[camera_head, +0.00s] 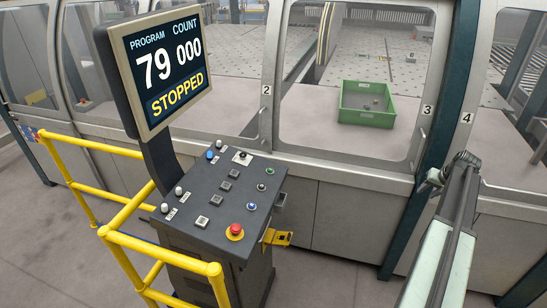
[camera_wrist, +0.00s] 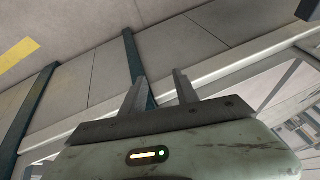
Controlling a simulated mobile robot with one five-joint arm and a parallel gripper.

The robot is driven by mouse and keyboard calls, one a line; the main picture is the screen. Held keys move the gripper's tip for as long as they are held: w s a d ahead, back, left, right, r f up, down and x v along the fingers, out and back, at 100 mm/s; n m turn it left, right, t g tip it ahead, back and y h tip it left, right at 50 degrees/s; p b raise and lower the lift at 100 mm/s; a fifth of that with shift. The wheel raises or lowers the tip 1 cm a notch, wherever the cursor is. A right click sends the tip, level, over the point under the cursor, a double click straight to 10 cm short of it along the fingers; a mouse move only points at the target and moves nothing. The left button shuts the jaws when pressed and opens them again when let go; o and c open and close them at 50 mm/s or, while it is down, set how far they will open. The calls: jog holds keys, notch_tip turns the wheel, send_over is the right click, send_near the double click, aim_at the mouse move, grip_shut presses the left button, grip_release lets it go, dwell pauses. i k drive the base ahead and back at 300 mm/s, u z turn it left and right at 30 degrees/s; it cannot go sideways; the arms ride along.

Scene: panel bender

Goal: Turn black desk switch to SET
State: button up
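The sloped dark control desk (camera_head: 190,240) stands left of centre in the head view, below a screen reading STOPPED. A small black switch (camera_head: 242,156) on a white plate sits at its far edge; its labels and pointer direction are too small to read. In the wrist view my gripper (camera_wrist: 158,86) has its two fingers apart with nothing between them. In the head view my arm rises at the right, well away from the desk. The desk is not visible in the wrist view.
A red stop button (camera_head: 235,230) and several other buttons share the desk. Yellow railings (camera_head: 125,215) guard its left and front. The windowed machine front (camera_head: 345,180) runs behind, with a green crate (camera_head: 367,117) inside.

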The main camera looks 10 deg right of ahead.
aim_at(242, 157)
jog(key=u, duration=1.25)
jog(key=i, duration=1)
jog(key=z, duration=0.1)
